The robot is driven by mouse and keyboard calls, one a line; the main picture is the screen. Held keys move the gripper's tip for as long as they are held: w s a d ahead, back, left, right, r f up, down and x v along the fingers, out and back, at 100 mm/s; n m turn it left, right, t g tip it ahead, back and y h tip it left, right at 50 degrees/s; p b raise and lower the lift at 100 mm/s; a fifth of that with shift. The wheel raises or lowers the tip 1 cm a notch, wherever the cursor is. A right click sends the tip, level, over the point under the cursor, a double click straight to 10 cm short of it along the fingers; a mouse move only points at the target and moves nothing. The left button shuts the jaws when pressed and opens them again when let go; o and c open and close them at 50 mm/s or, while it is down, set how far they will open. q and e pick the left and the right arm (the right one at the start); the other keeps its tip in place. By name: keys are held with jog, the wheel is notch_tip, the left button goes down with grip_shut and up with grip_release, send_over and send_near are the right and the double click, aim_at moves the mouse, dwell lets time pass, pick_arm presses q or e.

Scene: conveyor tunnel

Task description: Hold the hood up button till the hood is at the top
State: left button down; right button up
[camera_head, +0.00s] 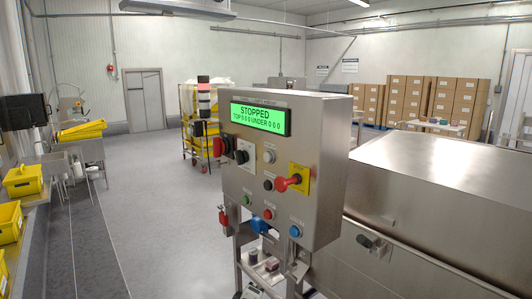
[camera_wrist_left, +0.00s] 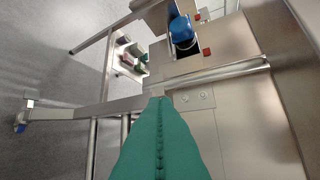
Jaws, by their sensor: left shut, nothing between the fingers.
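The steel control panel (camera_head: 320,190) stands in the middle of the head view, its green display (camera_head: 258,117) reading "STOPPED". Its face carries a green button (camera_head: 247,199), a red button (camera_head: 268,214), a blue button (camera_head: 294,231), a pale button (camera_head: 269,157) and a red handle on a yellow plate (camera_head: 304,173). Their labels are too small to read, so I cannot tell which is hood up. The large steel cover (camera_head: 440,185) at the right appears to be the hood, looking closed. My left gripper (camera_wrist_left: 160,101) is shut and empty in the left wrist view, touching no button that I see.
Yellow bins (camera_head: 22,181) stand at the left. Stacked cartons (camera_head: 430,97) and a yellow cart (camera_head: 190,125) are behind. The grey floor (camera_head: 145,215) left of the panel is open. In the wrist view, a steel rail (camera_wrist_left: 220,74) and a blue part (camera_wrist_left: 182,30) lie beyond the fingers.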

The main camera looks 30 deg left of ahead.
aim_at(268, 157)
pick_arm(q)
jog(key=a+r+n+t+y+p, duration=0.1)
jog(key=r+n, duration=0.5)
jog(key=r, duration=1.3)
jog(key=a+r+n+t+y+p, duration=0.2)
jog(key=a+r+n+t+y, duration=0.1)
jog(key=r, duration=1.6)
jog(key=a+n+t, duration=0.1)
jog(key=a+n, duration=0.1)
jog(key=a, duration=0.1)
jog(key=shift+s+r+n+y, duration=0.3)
jog(key=shift+s+r+n, duration=0.05)
jog(key=shift+r+n, duration=0.05)
jog(key=shift+d, duration=0.1)
jog(key=w+d+b, duration=0.2)
jog(key=w+d, duration=0.1)
jog(key=w, duration=0.5)
jog(key=shift+d, duration=0.2)
jog(key=shift+w+f+b, duration=0.1)
jog(key=shift+w+b, duration=0.15)
jog(key=shift+b, duration=0.1)
jog(key=shift+w+d, duration=0.15)
jog(key=shift+w, duration=0.05)
